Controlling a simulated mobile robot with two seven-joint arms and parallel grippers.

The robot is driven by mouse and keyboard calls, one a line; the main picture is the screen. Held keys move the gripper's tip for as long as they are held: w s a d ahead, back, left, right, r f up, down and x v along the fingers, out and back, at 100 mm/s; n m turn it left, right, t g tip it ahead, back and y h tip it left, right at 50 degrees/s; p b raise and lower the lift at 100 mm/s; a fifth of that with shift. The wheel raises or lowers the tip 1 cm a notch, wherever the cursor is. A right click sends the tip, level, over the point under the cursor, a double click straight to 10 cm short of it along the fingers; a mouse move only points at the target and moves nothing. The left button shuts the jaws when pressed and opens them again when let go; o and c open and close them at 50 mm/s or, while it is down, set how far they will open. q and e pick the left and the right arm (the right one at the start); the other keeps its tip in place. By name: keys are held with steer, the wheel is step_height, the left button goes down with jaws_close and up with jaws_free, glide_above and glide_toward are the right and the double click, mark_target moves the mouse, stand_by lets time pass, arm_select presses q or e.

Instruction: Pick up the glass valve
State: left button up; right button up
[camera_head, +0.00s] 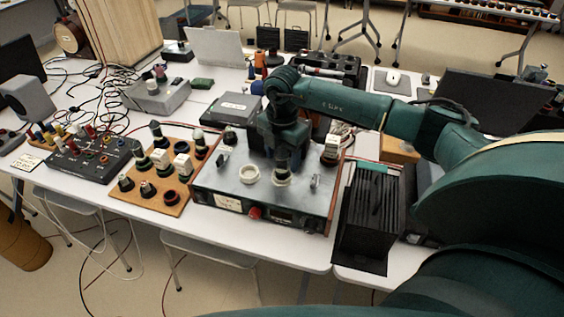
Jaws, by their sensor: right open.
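My right gripper (283,167) points down over the metal-topped chassis (225,185), low above or around a pale ring-shaped socket (281,180). Its fingers are small and dark here; I see no valve between them. A second, empty-looking white ring socket (249,174) is to its left. A wooden board (138,199) left of the chassis bears several upright dark and pale pieces, which may be valves. I cannot tell surely which piece is the glass valve. My left gripper is not in view.
A black finned box (370,215) stands right of the chassis, near my arm. A black control box (95,160) with coloured plugs and loose cables is at left. A grey instrument (155,97) stands behind. The white table's front edge (255,245) is bare.

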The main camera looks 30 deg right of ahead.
steer(key=c, duration=1.1)
steer(key=shift+o, duration=0.2)
steer(key=shift+r, duration=0.1)
